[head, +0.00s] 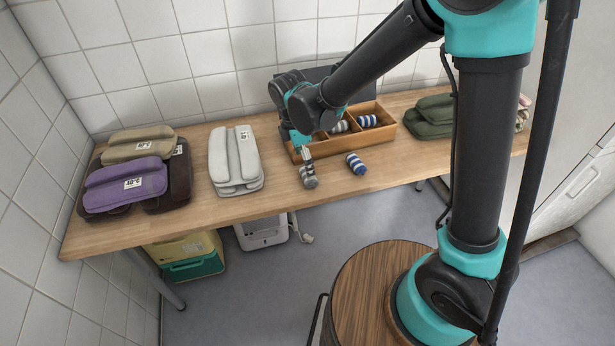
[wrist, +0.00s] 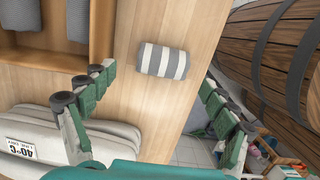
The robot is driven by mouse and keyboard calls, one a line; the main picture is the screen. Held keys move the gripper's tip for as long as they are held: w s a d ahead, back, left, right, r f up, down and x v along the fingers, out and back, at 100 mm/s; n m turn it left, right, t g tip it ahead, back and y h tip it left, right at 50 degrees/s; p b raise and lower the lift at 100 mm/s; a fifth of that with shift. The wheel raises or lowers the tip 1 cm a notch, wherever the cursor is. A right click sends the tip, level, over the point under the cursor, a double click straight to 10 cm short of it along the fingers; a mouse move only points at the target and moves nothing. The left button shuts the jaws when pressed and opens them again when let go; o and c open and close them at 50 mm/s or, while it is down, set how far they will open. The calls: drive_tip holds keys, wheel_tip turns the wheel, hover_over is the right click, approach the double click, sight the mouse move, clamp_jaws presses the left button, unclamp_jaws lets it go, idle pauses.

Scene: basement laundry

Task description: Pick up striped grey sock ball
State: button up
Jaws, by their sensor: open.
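The striped grey sock ball (head: 309,180) lies on the wooden table close to its front edge, partly covered by my gripper in the head view. In the wrist view the grey and white striped sock ball (wrist: 162,61) lies alone on bare wood. My gripper (wrist: 158,77) is open and empty, with its fingers spread to either side below the sock ball in the picture. In the head view my gripper (head: 306,154) points down just above the sock ball. I cannot tell the exact gap.
A blue striped sock ball (head: 356,163) lies to the right. Behind is a divided wooden box (head: 384,130) with striped sock balls. Folded white cloth (head: 236,160) with a label lies left, purple cloth (head: 125,187) farther left, green cloth (head: 430,117) right.

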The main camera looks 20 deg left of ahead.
sight(313, 183)
drive_tip(key=f, duration=0.3)
drive_tip(key=d+f, duration=0.1)
drive_tip(key=f, duration=0.1)
drive_tip(key=shift+w, duration=0.1)
drive_tip(key=c, duration=1.3)
drive_tip(key=shift+o, duration=0.2)
drive_tip(key=shift+r, duration=0.1)
